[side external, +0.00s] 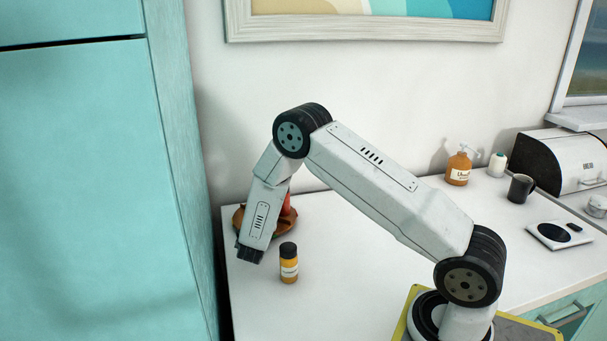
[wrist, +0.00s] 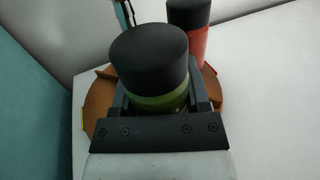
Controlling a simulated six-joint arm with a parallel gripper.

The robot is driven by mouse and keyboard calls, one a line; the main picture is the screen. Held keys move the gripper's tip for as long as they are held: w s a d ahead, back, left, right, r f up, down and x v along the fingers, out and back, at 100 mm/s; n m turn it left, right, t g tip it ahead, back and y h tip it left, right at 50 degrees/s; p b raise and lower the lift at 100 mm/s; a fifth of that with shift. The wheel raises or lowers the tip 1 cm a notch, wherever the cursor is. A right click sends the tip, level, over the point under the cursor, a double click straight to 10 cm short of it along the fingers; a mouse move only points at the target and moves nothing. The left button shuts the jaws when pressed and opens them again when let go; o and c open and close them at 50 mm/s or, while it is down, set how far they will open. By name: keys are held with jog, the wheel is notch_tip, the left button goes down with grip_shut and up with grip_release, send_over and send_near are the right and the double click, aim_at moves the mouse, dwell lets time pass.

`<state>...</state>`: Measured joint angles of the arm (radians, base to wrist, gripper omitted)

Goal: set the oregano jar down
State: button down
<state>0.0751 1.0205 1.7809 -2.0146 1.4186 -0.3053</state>
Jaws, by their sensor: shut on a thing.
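The oregano jar (wrist: 150,65) has a black lid and a green band; its lettering is not readable. My gripper (wrist: 158,98) is shut on it, with one finger on each side. In the side external view my gripper (side external: 250,254) points down at the left end of the counter, and the jar is hidden there. A round brown wooden tray (wrist: 100,126) lies below and around the jar in the wrist view; it also shows behind my gripper in the side external view (side external: 239,219). I cannot tell whether the jar's base touches anything.
A red jar with a black lid (wrist: 187,35) stands on the tray's far side. A yellow-orange jar with a black lid (side external: 289,264) stands on the white counter (side external: 340,290), right of my gripper. A tall teal cabinet (side external: 100,180) borders the left. The middle counter is clear.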

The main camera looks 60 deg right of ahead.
jog(key=shift+f, duration=0.25)
jog(key=shift+f, duration=0.1)
jog(key=shift+c, duration=0.3)
grip_release()
jog(key=shift+a, duration=0.15)
jog(key=v, duration=1.1)
jog(key=shift+s+a, duration=0.2)
jog(key=shift+a, duration=0.15)
